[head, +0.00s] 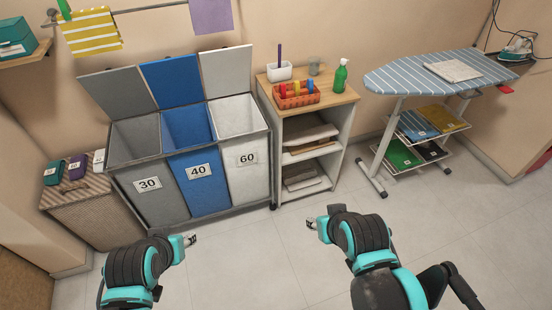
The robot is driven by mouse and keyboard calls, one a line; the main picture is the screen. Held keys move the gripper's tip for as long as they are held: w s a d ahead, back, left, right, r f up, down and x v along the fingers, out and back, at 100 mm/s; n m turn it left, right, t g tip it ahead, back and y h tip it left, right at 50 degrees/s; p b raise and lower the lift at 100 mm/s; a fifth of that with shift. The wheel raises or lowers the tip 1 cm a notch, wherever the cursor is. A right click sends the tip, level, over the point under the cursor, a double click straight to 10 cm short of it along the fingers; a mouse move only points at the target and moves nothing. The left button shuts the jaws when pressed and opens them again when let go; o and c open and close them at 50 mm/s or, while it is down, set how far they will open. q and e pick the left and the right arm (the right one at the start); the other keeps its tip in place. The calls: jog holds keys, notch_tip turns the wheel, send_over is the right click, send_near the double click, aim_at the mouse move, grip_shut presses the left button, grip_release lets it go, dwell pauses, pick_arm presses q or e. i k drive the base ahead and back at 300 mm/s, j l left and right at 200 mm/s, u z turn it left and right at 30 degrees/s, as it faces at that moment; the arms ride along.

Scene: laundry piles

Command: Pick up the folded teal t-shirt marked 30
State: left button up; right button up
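A folded teal garment (53,173) with a white tag lies at the left end of the wicker hamper's top; its tag is too small to read surely. A folded purple one (77,168) and a folded white one (99,160) lie to its right, also tagged. My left gripper (191,240) is in front of the sorting bins, well right of and apart from the teal garment. My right gripper (312,223) is over the floor in front of the shelf cart. Both look empty; their fingers are too small to tell open from shut.
Open-lidded bins stand along the wall: grey 30 (163,203), blue 40 (203,188), white 60 (250,175). The wicker hamper (90,217) is left of them. A shelf cart (337,128) and ironing board (405,78) stand right. The tiled floor (245,265) is clear.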

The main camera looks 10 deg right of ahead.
aim_at(54, 174)
jog(key=u, duration=1.35)
